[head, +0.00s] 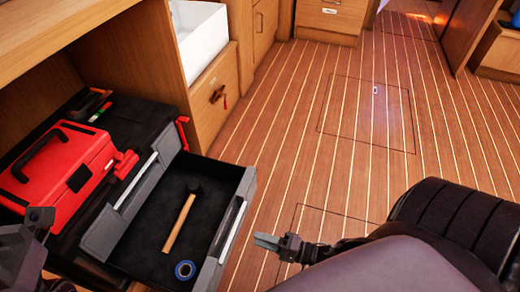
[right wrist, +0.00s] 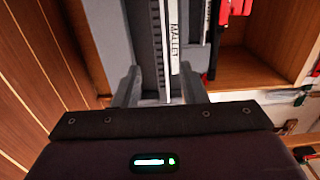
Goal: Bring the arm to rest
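My right gripper (head: 266,241) is in the head view, just right of the open drawer's front and apart from it, over the wooden floor. In the right wrist view its two fingers (right wrist: 160,92) stand apart with nothing held between them. Beyond them is the drawer front with a white strip reading MALLET (right wrist: 173,40). Dark grey parts of my left arm (head: 22,250) show at the lower left edge of the head view; its fingers cannot be made out clearly.
The grey drawer (head: 222,225) stands open, holding a wooden-handled mallet (head: 180,226) and a blue tape roll (head: 185,270). A red toolbox (head: 62,172) sits on the unit at left. The plank floor (head: 340,140) ahead and right is clear.

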